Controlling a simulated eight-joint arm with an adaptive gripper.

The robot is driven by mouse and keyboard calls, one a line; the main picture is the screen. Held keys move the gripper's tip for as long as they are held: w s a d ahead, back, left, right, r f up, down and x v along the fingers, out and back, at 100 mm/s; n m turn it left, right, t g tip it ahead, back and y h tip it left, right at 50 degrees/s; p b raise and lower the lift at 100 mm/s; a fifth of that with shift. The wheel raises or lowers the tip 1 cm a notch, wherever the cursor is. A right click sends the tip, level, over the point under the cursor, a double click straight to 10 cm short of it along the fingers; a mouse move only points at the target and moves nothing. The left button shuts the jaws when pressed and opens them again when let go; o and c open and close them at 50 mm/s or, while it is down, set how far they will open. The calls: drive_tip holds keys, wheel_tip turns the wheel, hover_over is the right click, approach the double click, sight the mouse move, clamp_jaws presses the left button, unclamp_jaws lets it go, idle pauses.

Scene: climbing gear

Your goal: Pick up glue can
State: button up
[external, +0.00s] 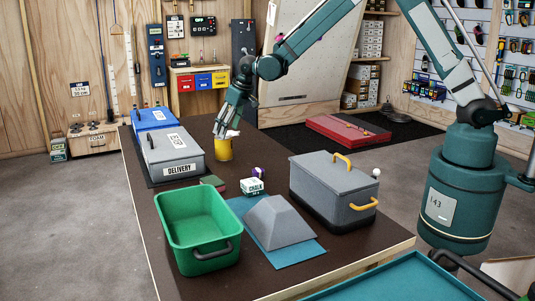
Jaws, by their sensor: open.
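A yellow can (224,149), which looks to be the glue can, stands upright on the far part of the dark table. Something whitish shows at its top, too small to make out. My gripper (226,134) points down right above the can, with its fingertips at about the height of the can's top. It is open. I cannot tell whether the fingers touch the can or reach around it.
A grey box marked DELIVERY (173,153) stands left of the can, with a blue case (153,117) behind. Nearer are a green bin (199,228), a grey wedge block (278,221), a chalk box (252,187) and a grey lidded box (333,188).

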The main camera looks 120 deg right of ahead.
sight(223, 141)
drive_tip(key=shift+x, duration=1.3)
drive_tip(key=shift+x, duration=2.6)
drive_tip(key=c, duration=1.3)
drive_tip(key=shift+r, duration=0.1)
drive_tip(key=shift+r, duration=4.9)
